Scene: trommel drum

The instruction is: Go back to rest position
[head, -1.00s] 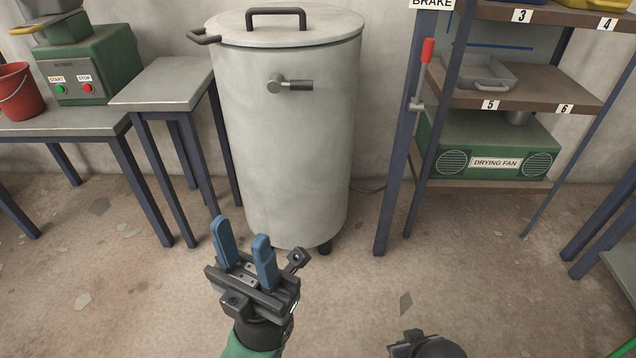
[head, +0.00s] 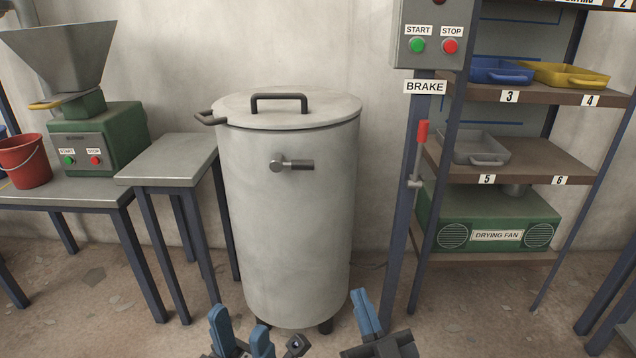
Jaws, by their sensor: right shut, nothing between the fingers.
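My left gripper (head: 241,328) is at the bottom of the head view, left of centre. Its two blue fingers point up and stand apart with nothing between them, so it is open. My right gripper (head: 366,308) is at the bottom, right of centre. Its blue fingers are together and hold nothing. The lower parts of both grippers are cut off by the picture's edge.
A small table (head: 170,165) and a green hopper machine (head: 100,140) stand left of the drum. A post with a red-handled BRAKE lever (head: 422,132) and a shelf rack (head: 540,165) with trays and a drying fan (head: 495,220) stand right. Floor shows in front.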

